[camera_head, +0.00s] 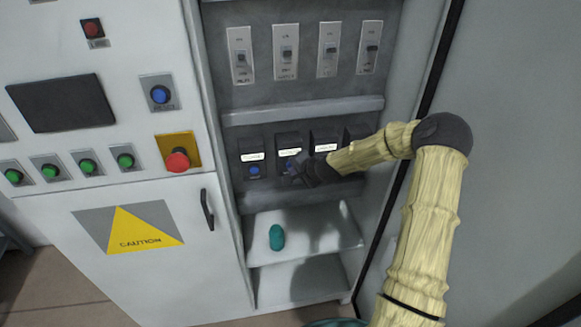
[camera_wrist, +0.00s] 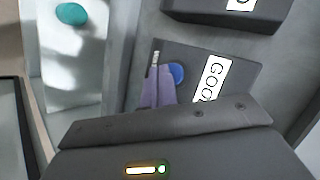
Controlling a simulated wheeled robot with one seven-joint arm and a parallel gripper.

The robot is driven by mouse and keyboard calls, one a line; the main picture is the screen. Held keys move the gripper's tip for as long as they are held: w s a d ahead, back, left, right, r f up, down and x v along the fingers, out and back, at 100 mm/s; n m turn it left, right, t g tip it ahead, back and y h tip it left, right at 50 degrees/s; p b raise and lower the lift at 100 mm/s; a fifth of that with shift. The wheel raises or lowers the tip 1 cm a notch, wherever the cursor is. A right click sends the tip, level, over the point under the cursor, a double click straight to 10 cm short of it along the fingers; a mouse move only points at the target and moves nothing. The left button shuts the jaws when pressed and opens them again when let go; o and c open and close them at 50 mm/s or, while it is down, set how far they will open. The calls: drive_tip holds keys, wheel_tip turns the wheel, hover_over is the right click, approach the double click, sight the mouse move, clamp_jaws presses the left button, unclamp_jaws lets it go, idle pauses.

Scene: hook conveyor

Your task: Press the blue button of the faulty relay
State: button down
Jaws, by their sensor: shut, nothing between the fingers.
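A row of dark relays sits on the middle shelf of the open cabinet, each with a white label. The left relay (camera_head: 252,146) shows a blue button (camera_head: 254,171). The second relay (camera_head: 289,141) has a blue button partly behind my gripper (camera_head: 295,172). The third relay (camera_head: 325,138) is partly covered by my arm. In the wrist view my gripper (camera_wrist: 158,88) is shut and empty, its tips beside a blue button (camera_wrist: 177,73). That relay's label (camera_wrist: 211,80) starts with "GOO"; the rest is hidden. I cannot tell whether the tips touch the button.
A teal capsule-shaped object (camera_head: 277,237) stands on the lower white shelf (camera_head: 320,228). Switches (camera_head: 286,51) line the upper panel. A control panel with a red emergency button (camera_head: 177,161) and another blue button (camera_head: 160,95) is at left. The cabinet door (camera_head: 500,150) is at right.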

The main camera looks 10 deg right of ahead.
drive_tip(key=shift+s, duration=0.3)
drive_tip(key=s+b, duration=0.1)
drive_tip(key=s, duration=0.4)
idle(0.5)
idle(0.6)
drive_tip(key=s+r+n+g+h+b, duration=0.2)
drive_tip(key=s+n, duration=0.3)
drive_tip(key=s, duration=0.8)
drive_tip(key=s+r+n+g+h+b, duration=0.1)
drive_tip(key=s+r+n+g+b, duration=0.2)
drive_tip(key=s, duration=1.1)
drive_tip(key=n+g, duration=0.1)
drive_tip(key=n, duration=0.2)
drive_tip(key=shift+s+a+r+h, duration=0.2)
drive_tip(key=shift+s+a+h, duration=0.1)
drive_tip(key=shift+a+h, duration=0.1)
